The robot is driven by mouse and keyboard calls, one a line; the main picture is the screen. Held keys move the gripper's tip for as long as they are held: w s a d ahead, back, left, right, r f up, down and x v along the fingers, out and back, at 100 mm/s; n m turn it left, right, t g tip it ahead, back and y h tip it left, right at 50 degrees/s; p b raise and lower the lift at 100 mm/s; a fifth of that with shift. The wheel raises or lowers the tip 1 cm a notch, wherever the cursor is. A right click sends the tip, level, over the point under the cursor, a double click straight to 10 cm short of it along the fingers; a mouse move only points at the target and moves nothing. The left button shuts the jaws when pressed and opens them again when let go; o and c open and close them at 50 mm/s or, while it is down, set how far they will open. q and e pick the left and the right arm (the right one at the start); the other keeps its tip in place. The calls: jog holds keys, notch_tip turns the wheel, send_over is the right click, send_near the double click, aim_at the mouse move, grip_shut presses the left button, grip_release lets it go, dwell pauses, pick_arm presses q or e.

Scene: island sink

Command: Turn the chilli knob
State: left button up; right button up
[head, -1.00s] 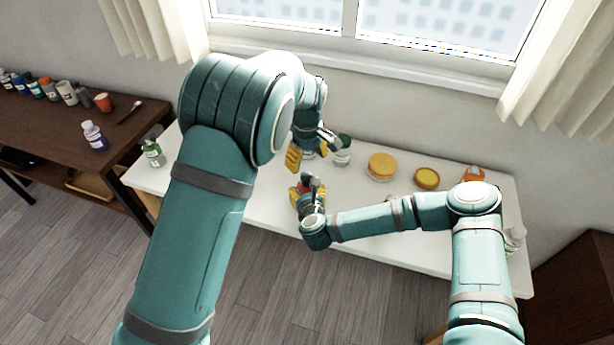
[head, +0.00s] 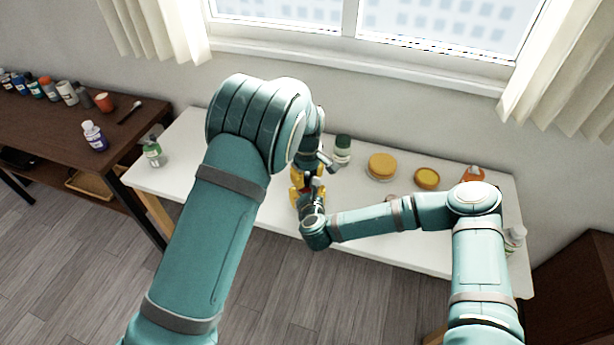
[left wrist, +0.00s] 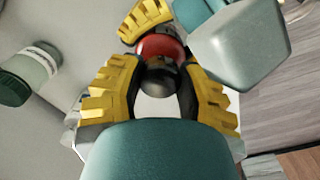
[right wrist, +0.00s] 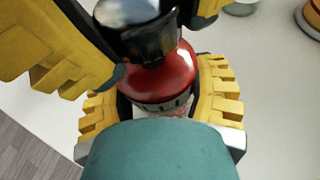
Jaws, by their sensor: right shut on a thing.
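The chilli grinder has a glossy red upper part (right wrist: 165,80) and a black knob (right wrist: 137,28) on top. Its lower body is mostly hidden between my right fingers. My right gripper (right wrist: 162,108) is shut on it below the red part, with one yellow finger on each side. My left gripper (left wrist: 158,92) is open around the black knob (left wrist: 160,80), its two yellow fingers on either side. I cannot tell whether they touch it. The red part also shows in the left wrist view (left wrist: 160,47). In the head view both grippers meet and mostly hide the grinder.
A green-capped bottle (head: 342,149) stands close behind my left gripper. Yellow-lidded jars (head: 382,166) (head: 427,178) and an orange item (head: 472,175) stand to the right on the white table (head: 190,190). A green-labelled bottle (head: 153,153) stands at its left end. A brown side table holds several bottles.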

aim_at(307, 176)
pick_arm(q)
grip_shut()
jog(key=m, duration=0.5)
jog(key=shift+m, duration=0.3)
jog(key=o, duration=1)
grip_release()
jog(key=shift+o, duration=0.2)
notch_tip(307, 176, up, 12)
